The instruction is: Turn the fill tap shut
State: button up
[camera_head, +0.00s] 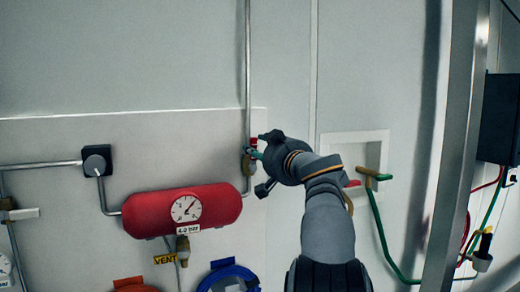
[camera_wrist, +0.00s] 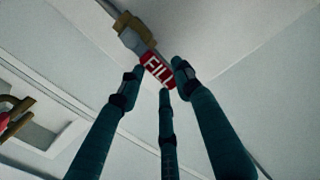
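The fill tap shows in the wrist view as a red handle marked FILL (camera_wrist: 157,70), joined to a brass and grey valve body (camera_wrist: 130,32). In the head view its red part (camera_head: 253,143) sits on a vertical pipe, partly hidden by my gripper. My gripper (camera_head: 253,153) reaches the tap from the right. In the wrist view my three teal fingers (camera_wrist: 160,76) converge around the lower end of the handle, one on each side and one below. I cannot tell whether they touch or squeeze it.
A recessed box (camera_head: 368,143) with a red handle and green hose is on the right. A metal post (camera_head: 465,130) stands farther right.

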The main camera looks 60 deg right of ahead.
grip_shut()
dwell(0.4)
